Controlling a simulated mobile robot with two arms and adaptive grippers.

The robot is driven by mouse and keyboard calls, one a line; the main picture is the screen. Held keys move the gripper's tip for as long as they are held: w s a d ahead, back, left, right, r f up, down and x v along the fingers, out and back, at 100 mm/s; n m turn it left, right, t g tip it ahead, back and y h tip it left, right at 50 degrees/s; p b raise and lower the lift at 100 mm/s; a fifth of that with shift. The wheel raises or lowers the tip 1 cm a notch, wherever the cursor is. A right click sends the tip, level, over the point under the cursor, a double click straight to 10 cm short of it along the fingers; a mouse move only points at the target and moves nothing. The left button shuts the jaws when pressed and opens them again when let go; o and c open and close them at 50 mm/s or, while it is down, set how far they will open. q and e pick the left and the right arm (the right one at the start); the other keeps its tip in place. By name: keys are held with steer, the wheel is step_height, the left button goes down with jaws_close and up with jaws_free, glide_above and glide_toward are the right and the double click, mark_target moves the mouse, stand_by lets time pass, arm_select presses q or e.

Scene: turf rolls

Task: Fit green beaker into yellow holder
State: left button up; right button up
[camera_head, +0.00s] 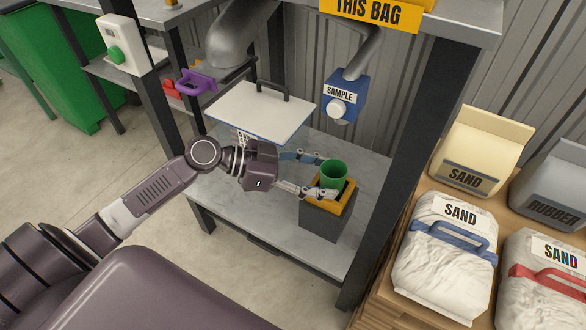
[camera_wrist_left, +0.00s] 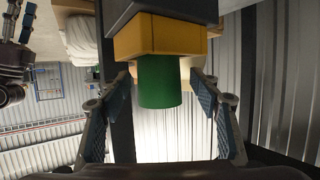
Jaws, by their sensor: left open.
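The green beaker (camera_head: 334,173) stands upright at the yellow holder (camera_head: 341,204), a yellow rim on a dark grey block. Its lower end is hidden by the rim and a finger, so I cannot tell how deep it sits. In the left wrist view, which looks upside down, the beaker (camera_wrist_left: 159,82) projects from the yellow rim (camera_wrist_left: 160,36). My left gripper (camera_head: 322,178) is open, its fingers on either side of the beaker. In the left wrist view gaps show between the beaker and both fingers (camera_wrist_left: 162,88). My right gripper (camera_wrist_left: 18,22) shows partly at that view's left edge.
The holder stands on a grey shelf (camera_head: 260,222) between dark posts. A white-lidded box (camera_head: 262,107) is behind my left gripper. A blue sample box (camera_head: 344,97) hangs above. Sand bags (camera_head: 446,256) lie on the wooden stand at the right.

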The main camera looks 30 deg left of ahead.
arm_select(q)
steer(key=v, duration=0.9)
steer(key=shift+s+a, duration=0.15)
steer(key=shift+a, duration=0.05)
arm_select(e)
steer(key=shift+f, duration=0.3)
steer(key=shift+w+a+r, duration=0.1)
steer(key=shift+w, duration=0.1)
steer(key=shift+a, duration=0.1)
